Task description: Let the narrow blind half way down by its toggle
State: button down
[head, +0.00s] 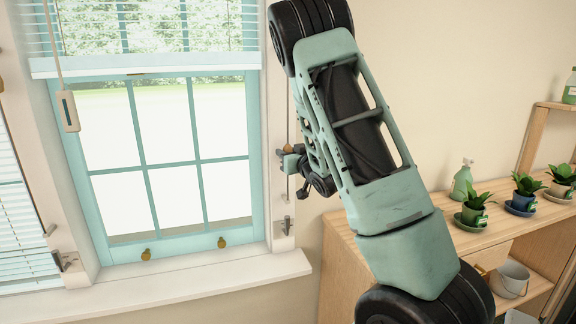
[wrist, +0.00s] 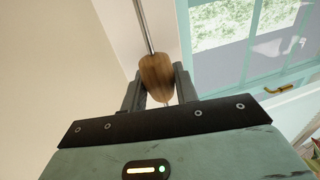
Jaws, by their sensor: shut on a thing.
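A wooden toggle (wrist: 157,72) hangs on a thin cord (wrist: 144,22) in the wrist view. My gripper (wrist: 157,88) is shut on this toggle, with a finger on each side. In the head view my gripper (head: 291,160) is at the right edge of the window frame, partly hidden by my arm; the toggle there (head: 288,149) is small. A white slatted blind (head: 160,28) covers the top of the teal window, its bottom rail (head: 150,64) level above clear panes. Another blind (head: 18,205) shows at the left edge, with slats low down. I cannot tell their full widths.
A pale tag-like pull (head: 68,110) hangs on a cord at left. The window sill (head: 190,285) is clear. A wooden shelf unit (head: 390,250) with potted plants (head: 474,208) and a spray bottle (head: 463,180) stands at right. A cleat (head: 288,222) is on the frame below my gripper.

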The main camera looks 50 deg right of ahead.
notch_tip(320, 180, up, 7)
jog(key=shift+f+p, duration=0.1)
jog(key=shift+p, duration=1.05)
jog(key=c, duration=1.1)
grip_release()
jog(key=shift+o, duration=0.2)
